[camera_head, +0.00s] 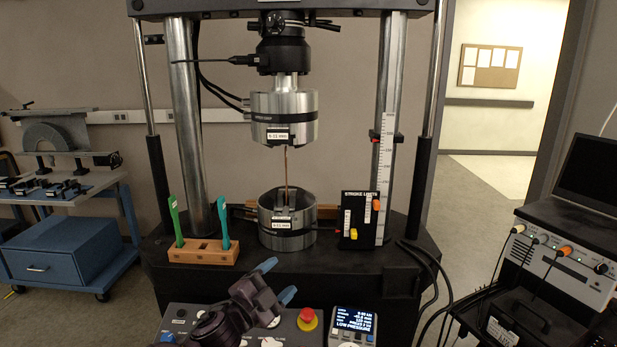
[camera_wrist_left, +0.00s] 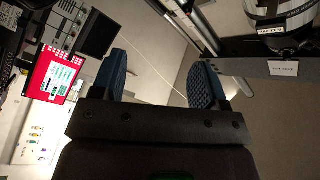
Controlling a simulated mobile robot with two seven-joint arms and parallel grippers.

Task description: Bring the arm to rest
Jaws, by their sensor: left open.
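My left gripper (camera_head: 277,281) is over the control panel in front of the testing machine in the head view. Its two blue fingers are apart with nothing between them; the left wrist view shows the open gripper (camera_wrist_left: 158,82) too. My left arm comes in from the bottom edge. A thin copper-coloured specimen (camera_head: 286,167) stands upright between the upper grip (camera_head: 283,112) and the lower grip (camera_head: 288,239). The gripper is apart from both grips, in front of and below them. My right gripper is not in view.
A wooden holder (camera_head: 203,254) with green and teal tools stands left of the lower grip. A stroke-limits box (camera_head: 357,222) stands to its right. A red stop button (camera_head: 307,318) and a small display (camera_head: 353,322) are close to the gripper. Cables hang at right near an instrument case (camera_head: 565,257).

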